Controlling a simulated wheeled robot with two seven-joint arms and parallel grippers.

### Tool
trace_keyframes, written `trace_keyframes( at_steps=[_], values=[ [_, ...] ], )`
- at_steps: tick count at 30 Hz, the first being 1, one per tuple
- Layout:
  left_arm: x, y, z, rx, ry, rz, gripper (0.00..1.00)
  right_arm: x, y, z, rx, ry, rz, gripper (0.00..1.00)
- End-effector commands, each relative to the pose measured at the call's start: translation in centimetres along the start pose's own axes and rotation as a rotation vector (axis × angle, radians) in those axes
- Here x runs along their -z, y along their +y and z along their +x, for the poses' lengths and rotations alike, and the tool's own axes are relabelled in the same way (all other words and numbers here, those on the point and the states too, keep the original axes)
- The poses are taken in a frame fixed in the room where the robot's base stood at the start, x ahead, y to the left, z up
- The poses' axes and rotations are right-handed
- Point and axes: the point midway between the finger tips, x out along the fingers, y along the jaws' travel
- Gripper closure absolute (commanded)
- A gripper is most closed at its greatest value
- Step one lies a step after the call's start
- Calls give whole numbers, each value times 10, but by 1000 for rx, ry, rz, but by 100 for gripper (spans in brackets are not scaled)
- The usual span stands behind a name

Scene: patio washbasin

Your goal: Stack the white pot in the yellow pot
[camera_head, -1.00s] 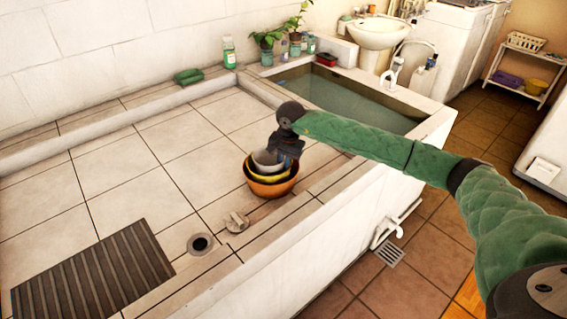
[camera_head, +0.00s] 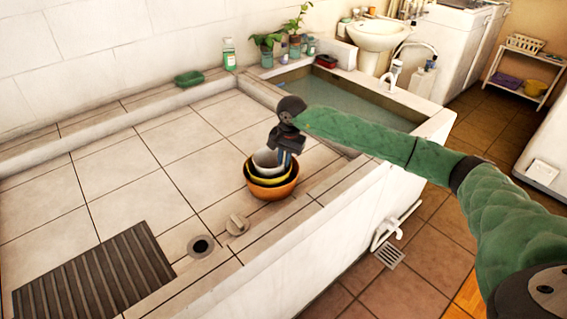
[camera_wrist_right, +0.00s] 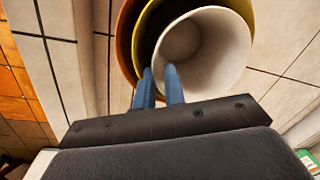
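The white pot (camera_head: 267,158) sits inside the yellow pot (camera_head: 252,174), which sits in the orange bowl (camera_head: 268,189) on the tiled basin floor. From above, the white pot (camera_wrist_right: 208,48) is off-centre toward the right of the yellow pot (camera_wrist_right: 128,45). My right gripper (camera_head: 284,160) points down at the right side of the white pot. In the right wrist view its two blue fingers (camera_wrist_right: 160,72) are close together, straddling the white pot's near rim and appearing shut on it. The white pot's underside is hidden. My left gripper is not in view.
A round plug (camera_head: 237,225) and a drain hole (camera_head: 200,246) lie in front of the pots, with a ribbed grey mat (camera_head: 95,275) at front left. The water trough (camera_head: 335,105) is behind. The tiles left of the pots are clear.

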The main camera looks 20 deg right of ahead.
Motion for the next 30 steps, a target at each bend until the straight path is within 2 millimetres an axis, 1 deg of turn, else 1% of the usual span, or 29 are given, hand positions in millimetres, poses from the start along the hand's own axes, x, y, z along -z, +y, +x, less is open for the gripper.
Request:
trace_keyframes(
  at_steps=[2,4,7,14,15,18,21,24,30],
  values=[
    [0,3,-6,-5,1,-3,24,0,0,-6,2,1,-1,89],
    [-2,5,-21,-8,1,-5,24,0,-1,-12,3,1,0,89],
    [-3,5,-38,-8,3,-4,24,0,0,-23,2,2,-1,89],
    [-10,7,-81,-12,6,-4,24,1,0,-54,3,2,0,89],
    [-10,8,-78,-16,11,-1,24,1,0,-61,4,2,0,89],
    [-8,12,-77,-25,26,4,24,0,0,-77,3,2,-1,89],
    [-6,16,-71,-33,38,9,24,0,0,-89,1,1,-1,89],
    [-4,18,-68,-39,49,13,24,0,0,-97,2,0,-1,89],
    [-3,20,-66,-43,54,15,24,0,0,-102,1,-1,-1,89]
  ],
)
